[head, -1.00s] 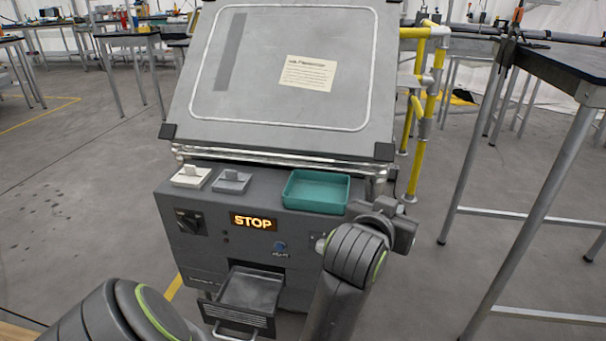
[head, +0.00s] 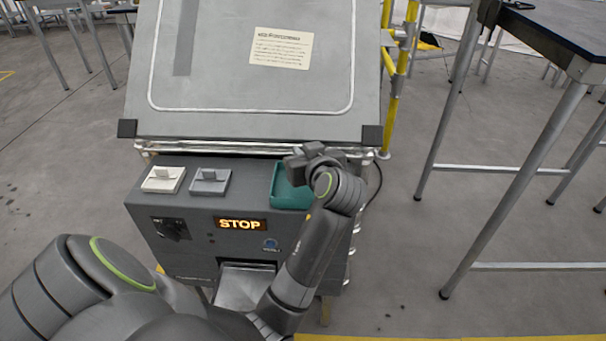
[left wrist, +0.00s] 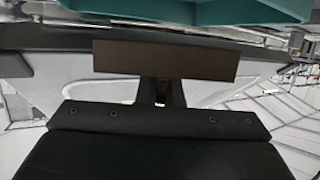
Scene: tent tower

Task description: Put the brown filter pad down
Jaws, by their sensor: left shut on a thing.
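In the left wrist view a flat brown filter pad (left wrist: 165,61) is held level in my left gripper (left wrist: 165,92). In the head view my left gripper (head: 312,155) is over the right end of the grey machine (head: 160,212), at the teal tray (head: 284,192), and covers part of it. I cannot make out the pad in the head view. The tray's edge also shows above the pad in the left wrist view (left wrist: 190,12). The pad appears apart from the tray there. My right gripper is not in view.
A white block (head: 163,179) and a grey block (head: 210,181) sit on the machine's top. A lit STOP sign (head: 240,224) and an open drawer (head: 243,288) are at its front. A large tilted panel (head: 215,90) rises behind. A dark table (head: 560,35) stands at right.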

